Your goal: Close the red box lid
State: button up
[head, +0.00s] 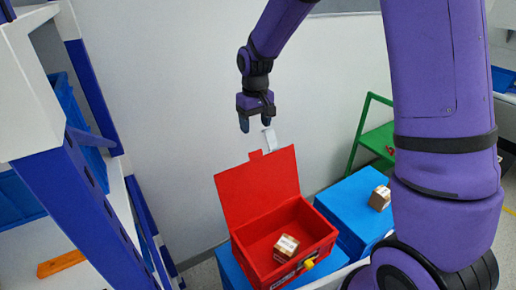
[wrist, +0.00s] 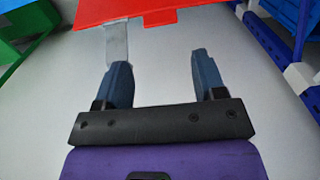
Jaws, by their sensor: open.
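The red box (head: 309,234) stands in the lower middle of the head view. Its red lid (head: 257,186) is raised, standing up at the back of the box. A small brown carton (head: 286,247) sits inside the box. My gripper (head: 256,126) is open and empty, pointing down just above the lid's top edge and apart from it. In the wrist view the two blue fingers (wrist: 165,80) are spread, and the lid's red edge (wrist: 135,15) shows beyond them at the top. A grey strip (head: 270,139) shows beside the lid's top edge.
The red box rests on a blue surface. A blue box (head: 352,208) with a small carton (head: 380,198) on it stands to the right. A green frame (head: 358,130) is behind it. A white and blue shelf (head: 38,95) is at left. A plain wall (head: 160,110) is behind.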

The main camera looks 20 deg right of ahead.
aim_at(256, 152)
notch_tip(256, 152, down, 10)
jog(key=shift+f, duration=0.15)
dwell(0.3)
jog(key=shift+c, duration=0.5)
jog(key=c, duration=0.9)
jog(key=shift+s, duration=0.1)
